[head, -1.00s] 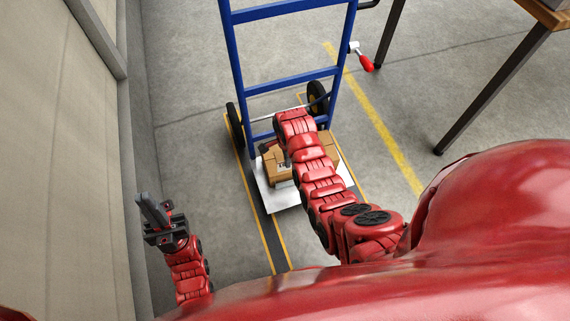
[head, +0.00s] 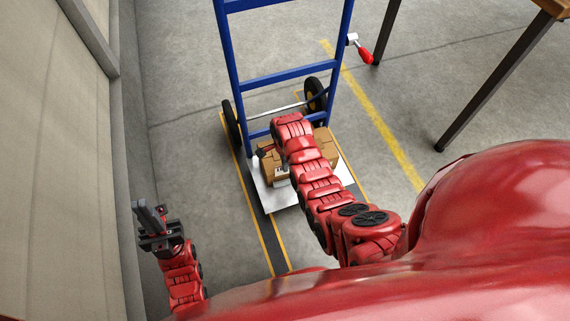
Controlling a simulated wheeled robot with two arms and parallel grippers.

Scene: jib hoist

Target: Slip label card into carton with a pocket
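The carton (head: 320,141) is a brown box on the silver toe plate of the blue hand truck (head: 273,77). My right arm reaches down over the carton and covers much of it. My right gripper (head: 268,153) is at the carton's left side, mostly hidden by the arm, so its fingers cannot be made out. A small white patch shows there, too small to tell whether it is the label card or a mark on the carton. The pocket cannot be made out. My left gripper (head: 148,217) is at the far left, away from the carton, its fingers pointing up.
The toe plate (head: 278,200) has bare room in front of the carton. A red-handled crank (head: 365,55) stands right of the hand truck. Dark table legs (head: 490,90) are at the upper right. A wall (head: 65,160) runs along the left. Yellow lines mark the open floor.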

